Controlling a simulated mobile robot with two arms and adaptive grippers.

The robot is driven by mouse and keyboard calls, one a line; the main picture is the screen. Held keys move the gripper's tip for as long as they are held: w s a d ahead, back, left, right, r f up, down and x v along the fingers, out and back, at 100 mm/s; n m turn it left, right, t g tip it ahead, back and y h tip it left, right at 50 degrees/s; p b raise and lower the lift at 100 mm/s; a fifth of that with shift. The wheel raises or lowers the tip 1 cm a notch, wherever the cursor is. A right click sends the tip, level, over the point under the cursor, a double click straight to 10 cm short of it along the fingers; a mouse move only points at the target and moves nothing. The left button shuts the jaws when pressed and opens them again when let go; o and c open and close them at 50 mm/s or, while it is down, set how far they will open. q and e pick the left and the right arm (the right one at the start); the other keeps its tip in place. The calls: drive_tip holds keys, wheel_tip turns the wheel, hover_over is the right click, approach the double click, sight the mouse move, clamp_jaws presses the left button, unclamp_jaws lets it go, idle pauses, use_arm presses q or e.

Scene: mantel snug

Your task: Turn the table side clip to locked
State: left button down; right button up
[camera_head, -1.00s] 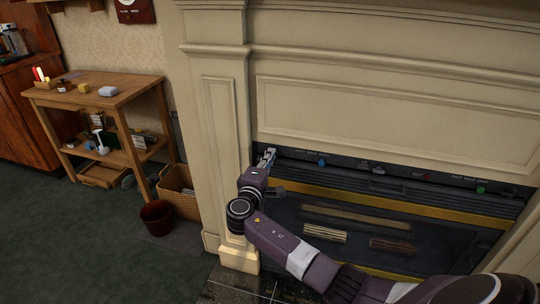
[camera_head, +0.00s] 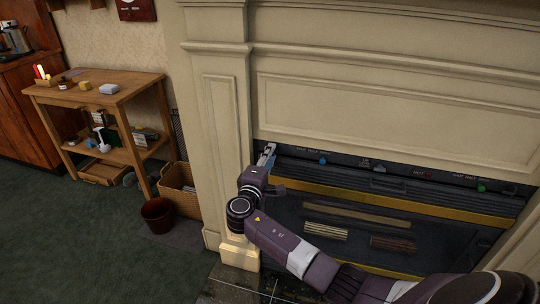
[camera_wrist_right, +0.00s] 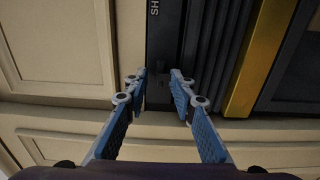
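My right gripper (camera_head: 267,155) is at the left end of the dark strip above the fireplace opening, beside the cream pillar. In the right wrist view its two blue fingers (camera_wrist_right: 160,88) are apart, with a gap between the tips. The dark strip (camera_wrist_right: 164,45) lies behind that gap, with part of a white label reading "SH". No clip can be made out clearly; the side clip may be hidden by the gripper or lost in the dark. My left gripper is in neither view.
The strip carries a blue knob (camera_head: 322,161), a red knob (camera_head: 429,171) and a green knob (camera_head: 481,188). A yellow bar (camera_head: 400,204) runs below. A wooden table (camera_head: 125,86), wicker basket (camera_head: 180,192) and brown bin (camera_head: 157,216) stand left of the pillar.

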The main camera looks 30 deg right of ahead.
drive_tip(key=v, duration=0.7)
drive_tip(key=shift+s+a, duration=0.25)
